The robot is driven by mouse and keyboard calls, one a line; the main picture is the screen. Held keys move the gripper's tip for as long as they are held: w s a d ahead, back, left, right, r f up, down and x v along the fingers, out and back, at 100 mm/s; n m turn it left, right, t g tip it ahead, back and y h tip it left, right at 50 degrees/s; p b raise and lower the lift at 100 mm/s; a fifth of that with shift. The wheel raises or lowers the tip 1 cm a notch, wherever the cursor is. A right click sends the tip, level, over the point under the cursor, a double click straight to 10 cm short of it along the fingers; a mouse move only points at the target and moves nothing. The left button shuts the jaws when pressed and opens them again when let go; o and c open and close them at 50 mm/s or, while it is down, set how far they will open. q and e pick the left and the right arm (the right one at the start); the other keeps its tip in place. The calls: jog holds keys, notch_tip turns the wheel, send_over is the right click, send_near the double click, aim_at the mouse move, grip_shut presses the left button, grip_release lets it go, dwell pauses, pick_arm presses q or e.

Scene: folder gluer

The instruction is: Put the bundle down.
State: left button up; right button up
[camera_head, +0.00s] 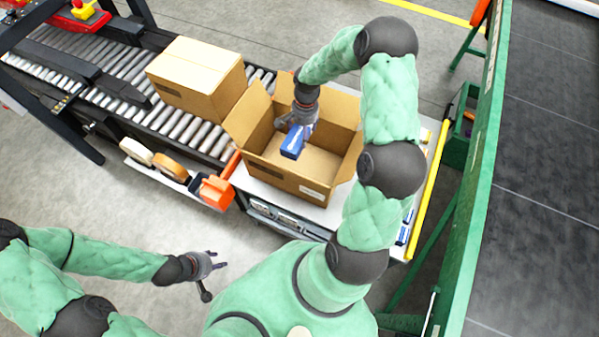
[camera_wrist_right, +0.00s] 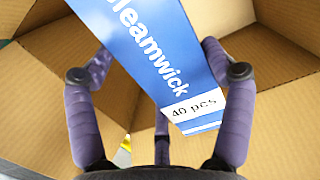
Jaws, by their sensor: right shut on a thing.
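The bundle is a blue and white pack (camera_head: 293,142) inside the open cardboard box (camera_head: 270,181). In the right wrist view the pack (camera_wrist_right: 165,60) shows the words "leamwick" and "40 pcs". My right gripper (camera_head: 299,122) reaches down into the box and is shut on the pack, with its fingers on both sides of it (camera_wrist_right: 160,75). The pack is tilted; whether it touches the box floor I cannot tell. My left gripper (camera_head: 215,263) is empty, away from the box at the lower left, with its fingers apart.
The box stands with flaps open on a white table (camera_head: 246,183). A closed carton (camera_head: 197,78) sits on the roller conveyor (camera_head: 120,62) to the left. Tape rolls (camera_head: 170,166) and an orange dispenser (camera_head: 215,190) hang at the conveyor's edge. A green frame (camera_head: 480,180) stands at right.

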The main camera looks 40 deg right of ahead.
jog(key=b, duration=1)
send_over(302, 169)
notch_tip(302, 169, down, 12)
jog(key=shift+w+d+f+b, duration=0.15)
jog(key=shift+f+b, duration=0.8)
jog(key=shift+f, duration=1.5)
jog(key=shift+w+d+f+b, duration=0.1)
jog(key=shift+f+b, duration=0.8)
jog(key=shift+f, duration=1.5)
jog(key=shift+f, duration=0.15)
jog(key=o, duration=1.3)
jog(key=shift+c, duration=0.2)
jog(key=shift+r, duration=0.25)
notch_tip(302, 169, up, 12)
jog(key=d+p, duration=0.1)
jog(key=p, duration=0.3)
jog(key=shift+w+f, duration=0.15)
jog(key=shift+w, duration=0.15)
